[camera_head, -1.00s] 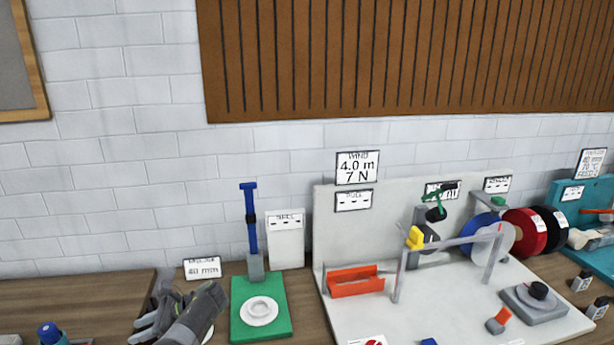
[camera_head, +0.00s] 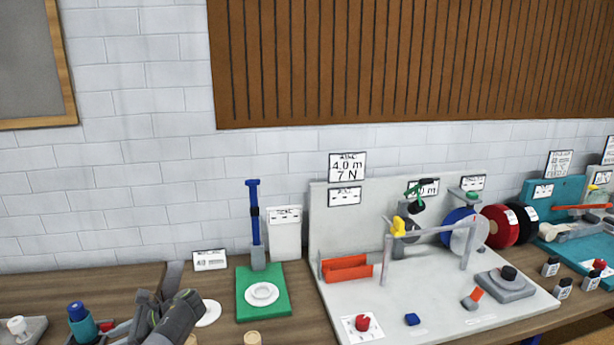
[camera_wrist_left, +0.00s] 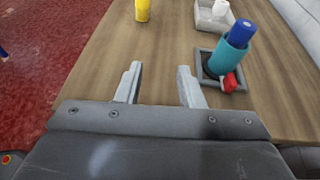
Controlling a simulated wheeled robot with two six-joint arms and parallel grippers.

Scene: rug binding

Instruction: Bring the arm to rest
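My left arm comes in at the lower left of the head view, and its dark gripper body hides the fingers there. In the left wrist view my left gripper (camera_wrist_left: 160,85) is open, with its two pale fingers apart and nothing between them. It is above the wooden table (camera_wrist_left: 130,50). A teal and blue bottle (camera_wrist_left: 230,55) stands in a grey square holder beyond the right finger, apart from it. My right gripper is in neither view.
A green board (camera_head: 250,306) with a white ring stands right of my left arm. Further right is a pale workstation (camera_head: 430,310) with an orange tray (camera_head: 345,268) and a blue reel (camera_head: 455,215). A yellow object (camera_wrist_left: 142,10) stands at the table's left edge, beside red carpet (camera_wrist_left: 45,60).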

